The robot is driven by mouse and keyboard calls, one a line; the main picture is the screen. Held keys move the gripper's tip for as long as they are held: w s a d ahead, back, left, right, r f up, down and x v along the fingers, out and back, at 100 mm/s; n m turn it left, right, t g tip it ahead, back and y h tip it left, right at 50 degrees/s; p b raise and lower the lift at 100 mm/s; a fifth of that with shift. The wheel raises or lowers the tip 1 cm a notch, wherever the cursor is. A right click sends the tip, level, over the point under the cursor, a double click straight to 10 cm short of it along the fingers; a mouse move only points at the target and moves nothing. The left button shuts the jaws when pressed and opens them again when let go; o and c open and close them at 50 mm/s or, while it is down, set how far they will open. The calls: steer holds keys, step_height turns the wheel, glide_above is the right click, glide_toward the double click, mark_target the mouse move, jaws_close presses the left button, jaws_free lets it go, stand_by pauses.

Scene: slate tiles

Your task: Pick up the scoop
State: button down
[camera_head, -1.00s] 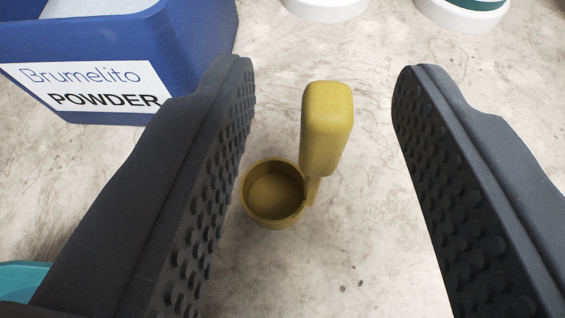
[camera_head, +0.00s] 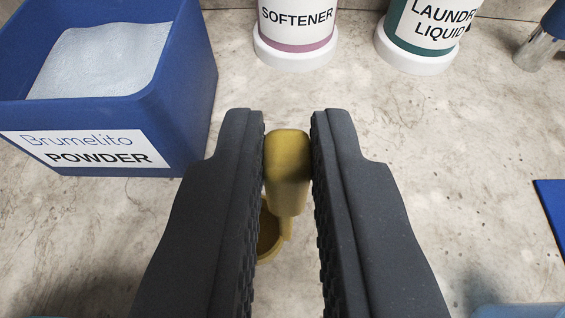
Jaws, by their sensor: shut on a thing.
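The mustard-yellow scoop (camera_head: 287,165) is between the two dark fingers of my gripper (camera_head: 288,150). The fingers are shut on its upright handle, one on each side. The scoop's round cup (camera_head: 268,232) shows below the handle, partly hidden by the left finger. I cannot tell whether the cup touches the surface.
A blue bin of white powder (camera_head: 190,95), labelled Brumelito Powder, stands at the upper left. A softener container (camera_head: 296,50) and a laundry liquid container (camera_head: 415,50) stand at the back. A blue flat thing (camera_head: 553,215) is at the right edge.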

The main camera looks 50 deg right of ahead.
steer(key=s+a+r+b, duration=0.1)
steer(key=s+a+b, duration=0.2)
steer(key=s+b, duration=0.2)
steer(key=s+a+r+b, duration=0.2)
steer(key=s+a+b, duration=0.2)
steer(key=s, duration=0.5)
steer(key=shift+s+b, duration=0.2)
steer(key=shift+b, duration=0.8)
